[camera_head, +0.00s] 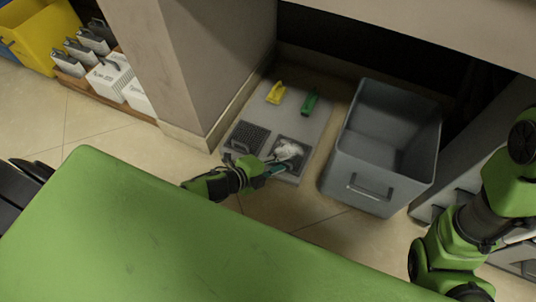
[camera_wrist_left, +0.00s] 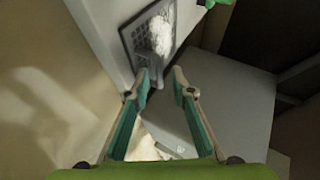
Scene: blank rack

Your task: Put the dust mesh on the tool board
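The tool board (camera_head: 268,125) is a pale grey panel on the floor beside the pillar. The dust mesh (camera_head: 292,152), a dark square grid with white fluff on it, lies at its near right corner. It also shows at the top of the left wrist view (camera_wrist_left: 150,38), with a grey handle (camera_wrist_left: 142,88) pointing toward me. My left gripper (camera_head: 275,169) is at the mesh's near edge; in the left wrist view (camera_wrist_left: 155,88) its fingers are apart, with the handle between or just before the tips. Contact cannot be told. My right gripper is out of view.
A second dark mesh (camera_head: 248,137) lies on the board's left, with a yellow tool (camera_head: 276,93) and a green tool (camera_head: 310,103) behind. A grey open bin (camera_head: 372,183) stands right of the board. White and grey boxes (camera_head: 112,80) line the upper left.

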